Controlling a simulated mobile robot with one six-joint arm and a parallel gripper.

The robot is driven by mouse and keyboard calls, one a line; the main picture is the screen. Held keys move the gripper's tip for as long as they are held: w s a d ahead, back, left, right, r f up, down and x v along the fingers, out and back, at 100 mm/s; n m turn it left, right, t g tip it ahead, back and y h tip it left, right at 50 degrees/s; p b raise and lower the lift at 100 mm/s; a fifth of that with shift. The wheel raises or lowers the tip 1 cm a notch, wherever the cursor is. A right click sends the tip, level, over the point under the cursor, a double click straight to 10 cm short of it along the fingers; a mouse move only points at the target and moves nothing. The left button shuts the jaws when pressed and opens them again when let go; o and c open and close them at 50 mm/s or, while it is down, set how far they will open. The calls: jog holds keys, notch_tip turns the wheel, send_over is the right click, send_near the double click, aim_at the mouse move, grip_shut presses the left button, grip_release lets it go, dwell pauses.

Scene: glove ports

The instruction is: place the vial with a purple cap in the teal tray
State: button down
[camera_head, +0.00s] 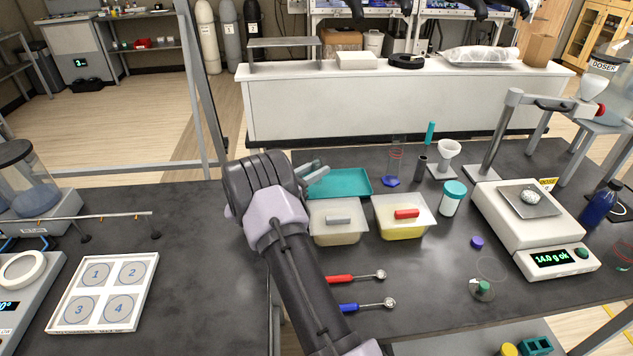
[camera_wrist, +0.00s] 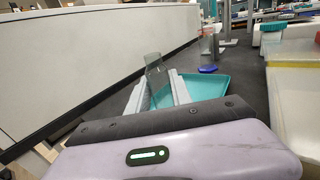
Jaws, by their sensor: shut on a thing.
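My gripper (camera_head: 314,172) is at the left end of the teal tray (camera_head: 350,183), behind my arm in the head view. In the wrist view its two pale fingers (camera_wrist: 160,92) are shut on a clear glass vessel (camera_wrist: 155,66) that stands up between them. I see no purple cap on it, so I cannot tell if it is the vial. The teal tray (camera_wrist: 212,86) shows just right of the fingers and looks empty where visible. A small purple cap (camera_head: 477,242) sits on the table near the balance; I cannot make out a vial body there.
A white jar (camera_head: 453,198) and balance (camera_head: 540,240) are further right.

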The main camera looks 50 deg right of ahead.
jog(key=shift+f, duration=0.9)
jog(key=shift+f+b, duration=0.2)
jog(key=shift+b, duration=0.1)
jog(key=c, duration=1.1)
grip_release()
jog(key=shift+c, duration=0.2)
jog(key=shift+r, duration=0.1)
